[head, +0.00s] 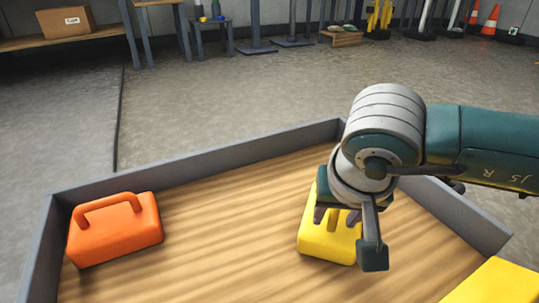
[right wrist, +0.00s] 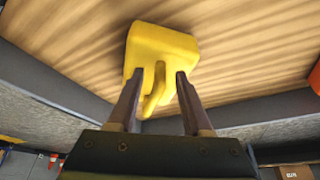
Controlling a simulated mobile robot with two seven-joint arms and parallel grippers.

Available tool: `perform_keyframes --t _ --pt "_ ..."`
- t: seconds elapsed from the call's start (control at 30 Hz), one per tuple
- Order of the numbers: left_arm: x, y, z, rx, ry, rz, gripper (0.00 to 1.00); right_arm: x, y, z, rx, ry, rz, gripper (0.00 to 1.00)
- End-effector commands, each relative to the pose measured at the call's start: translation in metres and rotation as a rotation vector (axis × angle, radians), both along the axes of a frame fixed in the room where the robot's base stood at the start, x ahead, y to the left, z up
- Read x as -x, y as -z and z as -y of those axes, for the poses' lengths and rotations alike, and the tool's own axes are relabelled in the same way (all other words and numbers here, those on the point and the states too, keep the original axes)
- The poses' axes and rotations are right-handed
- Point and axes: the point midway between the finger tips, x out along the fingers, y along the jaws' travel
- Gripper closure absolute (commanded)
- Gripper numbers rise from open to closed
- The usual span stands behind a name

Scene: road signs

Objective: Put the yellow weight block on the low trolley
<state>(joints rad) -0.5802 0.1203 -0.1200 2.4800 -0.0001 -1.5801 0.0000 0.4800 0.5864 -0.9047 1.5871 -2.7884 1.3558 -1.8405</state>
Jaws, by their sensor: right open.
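The yellow weight block (head: 325,240) sits on the wooden deck of the low trolley (head: 220,215), which has a raised grey rim. My right gripper (head: 337,214) is over the block and partly hides it in the head view. In the right wrist view, the open fingers (right wrist: 171,72) stand on either side of the handle of the yellow block (right wrist: 165,45), with gaps showing beside the handle. Whether a finger touches it I cannot tell. My left gripper is not in view.
An orange block (head: 115,230) with a handle stands at the deck's left end. Another yellow object (head: 500,285) is cut off at the lower right corner. The deck between the orange and yellow blocks is clear. A cardboard box (head: 67,22) sits on a far shelf.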

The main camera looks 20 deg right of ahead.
Motion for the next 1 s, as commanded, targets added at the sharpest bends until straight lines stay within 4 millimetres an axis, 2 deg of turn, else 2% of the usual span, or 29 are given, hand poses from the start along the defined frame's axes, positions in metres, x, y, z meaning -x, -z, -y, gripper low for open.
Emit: perform_keyframes --t 0.03,0.2,0.4,0.57,0.67,0.77,0.87,0.9,0.97,1.0 --pt "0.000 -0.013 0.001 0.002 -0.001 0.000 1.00 0.002 -0.014 -0.001 0.001 -0.002 0.001 0.50" --pt "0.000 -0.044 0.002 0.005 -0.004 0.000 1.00 0.014 -0.051 -0.008 0.001 -0.003 0.001 0.50" --pt "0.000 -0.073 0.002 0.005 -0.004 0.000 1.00 0.029 -0.087 -0.015 0.000 -0.003 0.000 0.50" --pt "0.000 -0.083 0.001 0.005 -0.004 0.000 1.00 0.036 -0.101 -0.019 -0.001 -0.001 -0.001 0.50" --pt "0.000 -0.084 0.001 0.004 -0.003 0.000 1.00 0.041 -0.102 -0.034 -0.061 0.002 -0.007 0.50" --pt "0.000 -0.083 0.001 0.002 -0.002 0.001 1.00 0.055 -0.098 -0.083 -0.288 0.030 -0.039 0.50" --pt "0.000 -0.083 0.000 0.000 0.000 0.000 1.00 0.078 -0.118 -0.168 -0.714 0.128 -0.120 0.50" --pt "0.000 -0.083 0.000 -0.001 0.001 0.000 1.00 0.087 -0.140 -0.205 -0.929 0.201 -0.171 0.50" --pt "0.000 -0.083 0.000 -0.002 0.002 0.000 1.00 0.095 -0.189 -0.251 -1.279 0.350 -0.270 0.50" --pt "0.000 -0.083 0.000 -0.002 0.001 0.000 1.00 0.094 -0.227 -0.270 -1.512 0.473 -0.346 0.50"
